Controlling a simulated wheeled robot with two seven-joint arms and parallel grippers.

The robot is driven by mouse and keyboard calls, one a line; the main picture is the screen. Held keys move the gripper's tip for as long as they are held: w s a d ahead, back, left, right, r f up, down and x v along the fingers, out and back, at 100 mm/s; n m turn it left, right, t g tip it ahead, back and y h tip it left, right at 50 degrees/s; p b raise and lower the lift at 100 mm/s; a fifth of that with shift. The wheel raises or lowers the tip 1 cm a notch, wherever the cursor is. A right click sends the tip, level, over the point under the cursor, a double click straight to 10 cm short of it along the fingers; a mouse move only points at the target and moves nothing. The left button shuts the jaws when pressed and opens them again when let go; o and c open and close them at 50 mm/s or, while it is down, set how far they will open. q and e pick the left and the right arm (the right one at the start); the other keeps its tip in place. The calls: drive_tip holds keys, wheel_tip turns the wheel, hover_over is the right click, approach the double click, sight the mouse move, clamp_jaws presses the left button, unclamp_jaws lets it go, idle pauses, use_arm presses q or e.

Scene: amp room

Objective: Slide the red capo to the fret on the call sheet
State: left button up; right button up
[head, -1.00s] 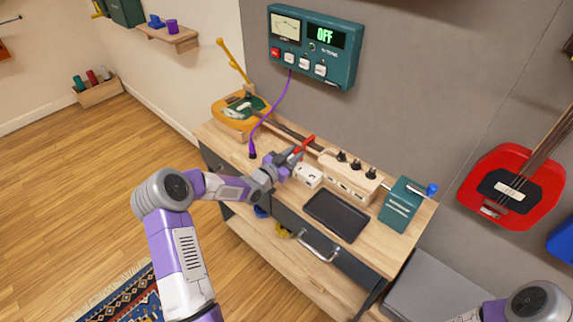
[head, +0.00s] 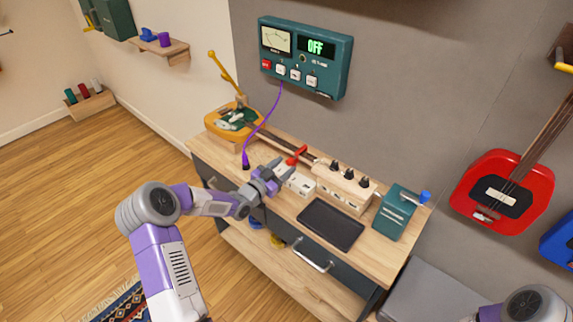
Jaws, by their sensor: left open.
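The red capo (head: 297,155) sits on the neck of the orange guitar (head: 235,118), which lies along the back of the workbench. The neck (head: 268,136) runs right from the body toward a wooden box with black knobs. My left gripper (head: 281,172) is open and empty, just in front of and to the left of the capo, with a small gap between them. A small white block (head: 302,184) with dark marks stands right of the gripper; I cannot tell whether it is the call sheet. Fret numbers are too small to read. My right gripper is out of view.
The wooden knob box (head: 343,187), black tray (head: 331,226) and teal box (head: 397,212) with a blue knob occupy the bench's right half. A purple cable (head: 265,122) hangs from the wall unit (head: 305,58) reading OFF, down to the bench beside the neck.

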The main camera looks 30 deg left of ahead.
use_arm(q)
drive_tip(key=v, duration=0.5)
drive_tip(key=shift+s, duration=0.25)
